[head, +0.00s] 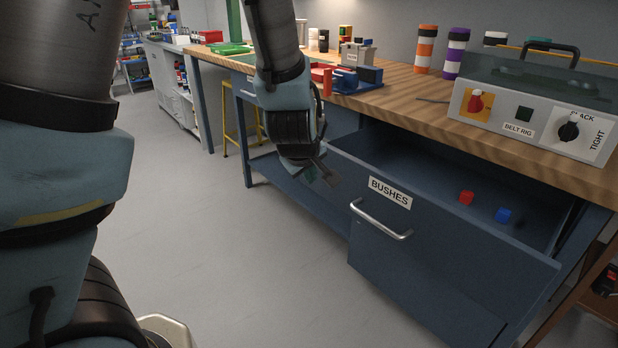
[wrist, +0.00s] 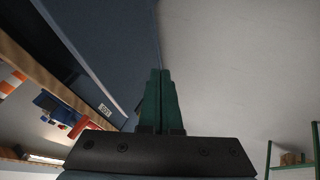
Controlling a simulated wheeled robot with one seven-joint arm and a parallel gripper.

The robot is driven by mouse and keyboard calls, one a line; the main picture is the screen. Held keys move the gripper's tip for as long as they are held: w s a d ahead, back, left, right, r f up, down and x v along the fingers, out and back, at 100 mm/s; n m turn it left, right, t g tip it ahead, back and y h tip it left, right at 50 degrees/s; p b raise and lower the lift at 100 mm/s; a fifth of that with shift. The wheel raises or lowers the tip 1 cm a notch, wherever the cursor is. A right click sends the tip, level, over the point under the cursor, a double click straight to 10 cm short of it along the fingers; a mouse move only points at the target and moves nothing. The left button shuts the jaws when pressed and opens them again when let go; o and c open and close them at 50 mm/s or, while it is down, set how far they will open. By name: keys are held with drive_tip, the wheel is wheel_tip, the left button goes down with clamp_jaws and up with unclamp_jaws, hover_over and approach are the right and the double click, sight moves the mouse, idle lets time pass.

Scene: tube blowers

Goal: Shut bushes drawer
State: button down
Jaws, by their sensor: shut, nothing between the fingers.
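The bushes drawer (head: 440,240) is pulled out from under the wooden workbench, with a white BUSHES label and a metal bar handle (head: 380,219) on its front. A red block (head: 466,198) and a blue block (head: 503,215) lie inside it. My gripper (head: 325,180) is shut and empty. In the head view it hangs by the drawer's left front corner, left of the label and handle; I cannot tell whether it touches. In the wrist view the green fingers (wrist: 160,100) are together, with a dark blue panel to their left.
The workbench top (head: 400,90) carries a belt rig box (head: 540,105), striped cylinders (head: 425,50) and red and blue parts. A yellow stool (head: 240,120) stands beyond my gripper. The grey floor (head: 240,260) in front of the drawer is clear.

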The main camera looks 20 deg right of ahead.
drive_tip(key=w+d+f, duration=0.4)
drive_tip(key=d+f, duration=0.1)
drive_tip(key=d, duration=0.1)
drive_tip(key=shift+d+f+p, duration=0.2)
drive_tip(key=shift+f+p, duration=0.05)
drive_tip(key=shift+p, duration=0.05)
drive_tip(key=shift+w+d, duration=0.1)
drive_tip(key=shift+w, duration=0.05)
